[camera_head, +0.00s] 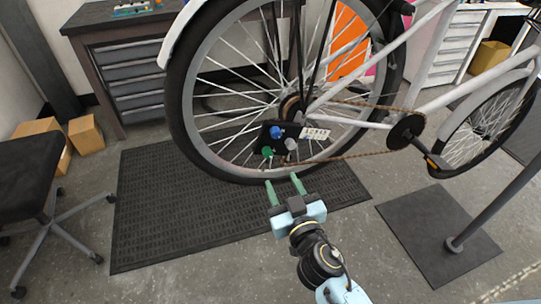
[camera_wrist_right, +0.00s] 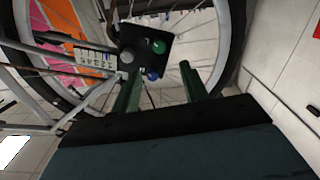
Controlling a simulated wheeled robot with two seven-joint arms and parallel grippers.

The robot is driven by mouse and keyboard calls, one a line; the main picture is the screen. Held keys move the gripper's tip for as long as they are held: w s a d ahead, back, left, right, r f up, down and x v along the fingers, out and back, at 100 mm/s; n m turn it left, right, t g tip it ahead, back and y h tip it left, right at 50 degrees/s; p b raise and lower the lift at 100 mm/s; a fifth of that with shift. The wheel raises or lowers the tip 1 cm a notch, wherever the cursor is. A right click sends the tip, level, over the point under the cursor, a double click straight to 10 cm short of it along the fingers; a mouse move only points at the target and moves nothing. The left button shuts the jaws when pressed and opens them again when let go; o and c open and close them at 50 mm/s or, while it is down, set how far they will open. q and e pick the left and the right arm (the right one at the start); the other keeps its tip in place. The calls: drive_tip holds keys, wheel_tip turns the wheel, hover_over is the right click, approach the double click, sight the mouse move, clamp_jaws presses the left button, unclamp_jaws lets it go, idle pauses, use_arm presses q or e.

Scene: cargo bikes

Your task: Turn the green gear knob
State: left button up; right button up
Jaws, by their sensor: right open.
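The green gear knob (camera_head: 267,151) sits on a dark panel (camera_head: 265,140) by the bike's rear wheel, at the panel's lower left in the head view. A blue knob (camera_head: 277,132) and a grey knob (camera_head: 291,144) are on the same panel. My right gripper (camera_head: 283,181) is open and empty, just below the panel in the head view, its fingers pointing towards it. In the right wrist view the green knob (camera_wrist_right: 158,46) shows beyond the open fingers (camera_wrist_right: 158,76), apart from them. My left gripper is not in view.
The bike's rear wheel (camera_head: 186,100) stands over a black mat (camera_head: 150,220). The chain and crank (camera_head: 405,135) are right of the panel. A stand pole (camera_head: 495,205) rises at the right. A stool (camera_head: 30,180) and a drawer bench (camera_head: 135,75) are at the left.

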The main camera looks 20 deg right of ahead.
sight(269, 155)
drive_tip(key=w, duration=0.9)
drive_tip(key=shift+w+a, duration=0.15)
drive_tip(key=shift+w, duration=0.05)
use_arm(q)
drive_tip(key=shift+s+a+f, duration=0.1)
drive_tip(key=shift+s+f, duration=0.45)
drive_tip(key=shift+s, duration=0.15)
use_arm(e)
clamp_jaws()
